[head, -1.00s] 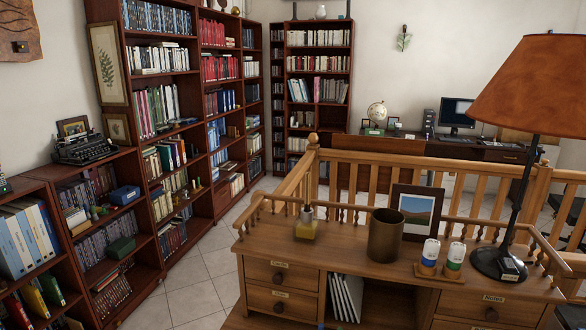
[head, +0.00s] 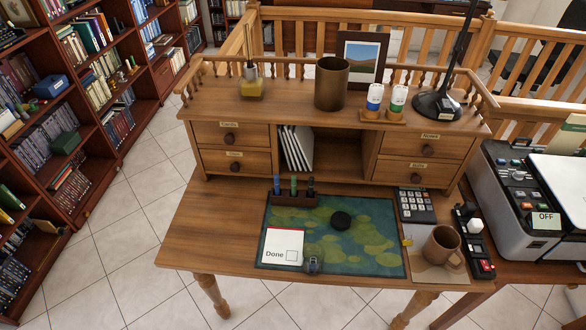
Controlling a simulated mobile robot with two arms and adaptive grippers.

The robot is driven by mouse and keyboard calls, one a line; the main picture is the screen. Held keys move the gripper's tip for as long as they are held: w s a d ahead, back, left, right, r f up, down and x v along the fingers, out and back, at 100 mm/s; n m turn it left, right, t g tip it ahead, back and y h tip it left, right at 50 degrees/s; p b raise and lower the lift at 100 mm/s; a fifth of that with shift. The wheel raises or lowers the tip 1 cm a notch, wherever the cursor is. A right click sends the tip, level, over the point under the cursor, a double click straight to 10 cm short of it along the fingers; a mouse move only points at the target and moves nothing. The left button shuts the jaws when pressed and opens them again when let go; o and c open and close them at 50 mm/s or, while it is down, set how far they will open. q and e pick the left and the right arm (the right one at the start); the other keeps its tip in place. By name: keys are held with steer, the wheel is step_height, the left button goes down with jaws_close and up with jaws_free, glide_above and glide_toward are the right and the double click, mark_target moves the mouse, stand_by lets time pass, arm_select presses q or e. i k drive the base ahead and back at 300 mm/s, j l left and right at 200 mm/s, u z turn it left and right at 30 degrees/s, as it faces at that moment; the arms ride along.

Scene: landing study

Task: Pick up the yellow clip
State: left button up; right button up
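A small yellow piece (head: 408,242), which looks like the yellow clip, is at the right edge of the green patterned desk mat (head: 375,262). It lies just left of the brown mug (head: 441,246), by the brown sheet under the mug. It is too small for me to tell its exact shape or whether it grips the sheet. Neither of my grippers is in view.
On the mat are a white "Done" card (head: 282,248), a black round object (head: 341,219), a small glassy object (head: 314,260) and a pen holder (head: 294,199). A calculator (head: 415,206) and printer (head: 530,205) stand right. The desk's left side (head: 215,230) is clear.

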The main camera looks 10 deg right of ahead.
mark_target(405, 242)
steer(key=z, duration=1.4)
